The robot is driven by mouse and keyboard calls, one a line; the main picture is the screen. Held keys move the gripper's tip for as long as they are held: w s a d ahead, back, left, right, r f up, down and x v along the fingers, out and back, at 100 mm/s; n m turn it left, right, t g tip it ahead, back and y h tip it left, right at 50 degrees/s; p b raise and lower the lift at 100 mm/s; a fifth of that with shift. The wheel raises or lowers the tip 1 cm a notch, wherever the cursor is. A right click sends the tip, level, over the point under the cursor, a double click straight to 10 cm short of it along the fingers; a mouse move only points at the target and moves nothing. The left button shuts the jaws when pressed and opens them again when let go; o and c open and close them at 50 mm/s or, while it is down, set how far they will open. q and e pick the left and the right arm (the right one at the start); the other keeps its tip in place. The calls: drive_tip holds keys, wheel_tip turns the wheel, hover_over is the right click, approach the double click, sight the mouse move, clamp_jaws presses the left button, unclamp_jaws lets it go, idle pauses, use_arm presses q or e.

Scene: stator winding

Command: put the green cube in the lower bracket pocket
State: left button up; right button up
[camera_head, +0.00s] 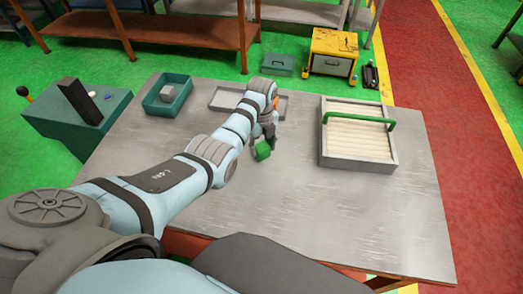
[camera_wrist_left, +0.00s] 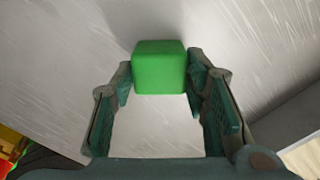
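The green cube (camera_head: 263,150) is at the fingertips of my left gripper (camera_head: 262,136), over the middle of the metal table. In the left wrist view the cube (camera_wrist_left: 159,67) sits between the tips of the two fingers (camera_wrist_left: 160,80), which close against its sides. A dark shadow lies on the metal beyond it. The cube looks tilted in the head view. A shallow grey tray (camera_head: 221,99) lies behind my left gripper, partly hidden by it. I cannot make out a bracket pocket. My right gripper is not in view.
A grey-rimmed box of pale slats (camera_head: 391,161) with a green handle (camera_head: 388,122) stands at the right. A teal bin (camera_head: 151,105) holding a grey block (camera_head: 167,93) is at the back left. The table's front right (camera_head: 380,220) is clear.

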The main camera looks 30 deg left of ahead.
use_arm(q)
drive_tip(key=c, duration=0.4)
drive_tip(key=shift+c, duration=0.2)
drive_tip(key=shift+r, duration=0.15)
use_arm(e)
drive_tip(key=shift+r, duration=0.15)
